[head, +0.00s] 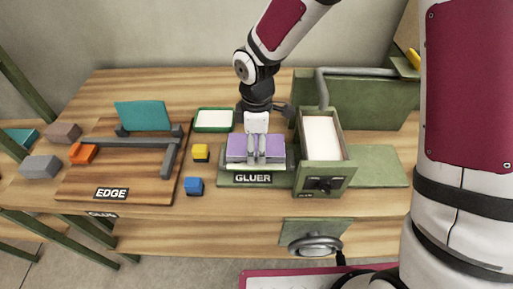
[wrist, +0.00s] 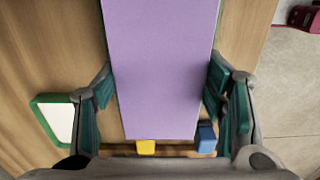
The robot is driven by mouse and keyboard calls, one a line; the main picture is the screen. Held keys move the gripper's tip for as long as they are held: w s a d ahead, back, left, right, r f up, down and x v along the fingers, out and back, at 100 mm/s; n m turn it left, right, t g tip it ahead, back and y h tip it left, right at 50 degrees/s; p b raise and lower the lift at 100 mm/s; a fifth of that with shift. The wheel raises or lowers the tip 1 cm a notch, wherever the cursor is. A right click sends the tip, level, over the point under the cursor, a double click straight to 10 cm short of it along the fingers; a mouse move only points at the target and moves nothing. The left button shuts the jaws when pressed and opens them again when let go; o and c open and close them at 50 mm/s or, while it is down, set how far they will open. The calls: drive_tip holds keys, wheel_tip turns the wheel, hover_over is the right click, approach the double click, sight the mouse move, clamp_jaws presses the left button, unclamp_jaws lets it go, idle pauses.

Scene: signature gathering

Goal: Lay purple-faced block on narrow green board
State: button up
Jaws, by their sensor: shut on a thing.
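The purple-faced block (head: 240,146) is in my gripper (head: 257,155), over the narrow green board (head: 282,179) labelled GLUER. In the wrist view the long purple face (wrist: 160,70) fills the middle, and the fingers of my gripper (wrist: 161,95) close on its two long sides. A pale edge shows along the block's front. The block hides most of the board's left part, and I cannot tell whether it touches the board or is held just above it.
A green box with a white top (head: 320,138) stands right of the block. A yellow cube (head: 200,152) and a blue cube (head: 194,186) lie to the left, near a green-rimmed white tray (head: 213,120). The EDGE board (head: 140,192) is farther left.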

sight(256, 144)
drive_tip(key=shift+f, duration=1)
drive_tip(key=shift+f, duration=0.2)
drive_tip(key=o, duration=1.3)
drive_tip(key=shift+r, duration=0.15)
wheel_tip(256, 144, up, 12)
drive_tip(key=s+d+r+m+t, duration=0.3)
drive_tip(key=s+d+r+m, duration=0.5)
drive_tip(key=d+r, duration=0.4)
drive_tip(key=s+d+r+m, duration=0.1)
drive_tip(key=s+d+m, duration=0.1)
drive_tip(key=s+m, duration=0.1)
drive_tip(key=s+d+r+m+t, duration=0.1)
drive_tip(key=s+d+m, duration=0.1)
drive_tip(key=s+m, duration=0.1)
drive_tip(key=s+d+r+m+t, duration=0.1)
drive_tip(key=s+d+m, duration=0.1)
drive_tip(key=s+m, duration=0.1)
drive_tip(key=shift+s+d+r+m, duration=0.2)
drive_tip(key=shift+s+m, duration=0.1)
drive_tip(key=shift+s, duration=0.15)
